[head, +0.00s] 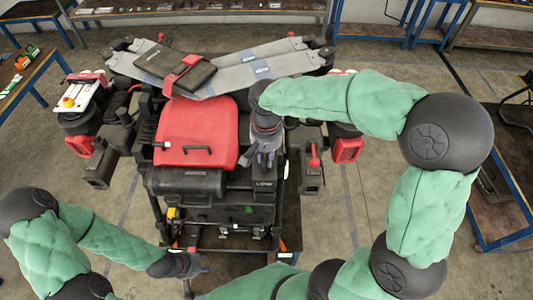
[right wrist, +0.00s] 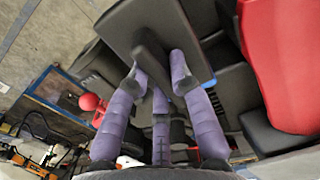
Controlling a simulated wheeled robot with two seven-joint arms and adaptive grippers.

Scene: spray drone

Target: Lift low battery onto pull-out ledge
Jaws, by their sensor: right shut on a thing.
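The low battery (head: 264,184) is a dark block marked "LOW" at the front right of the drone, beside the red cover. My right gripper (head: 266,158) is above it. In the right wrist view its purple fingers (right wrist: 158,72) close around the black handle bar (right wrist: 150,50) on the dark battery top (right wrist: 190,18). Whether the battery is clear of its seat cannot be told. My left gripper (head: 192,266) is low at the drone's front left, apart from the battery; its finger opening is unclear. I cannot make out the pull-out ledge for certain.
The drone's red cover (head: 197,130) is left of the battery, with folded grey arms (head: 235,70) behind. A black tablet (head: 176,68) lies on them. A blue-framed bench (head: 505,205) stands at the right. Floor (head: 345,215) is bare right of the drone.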

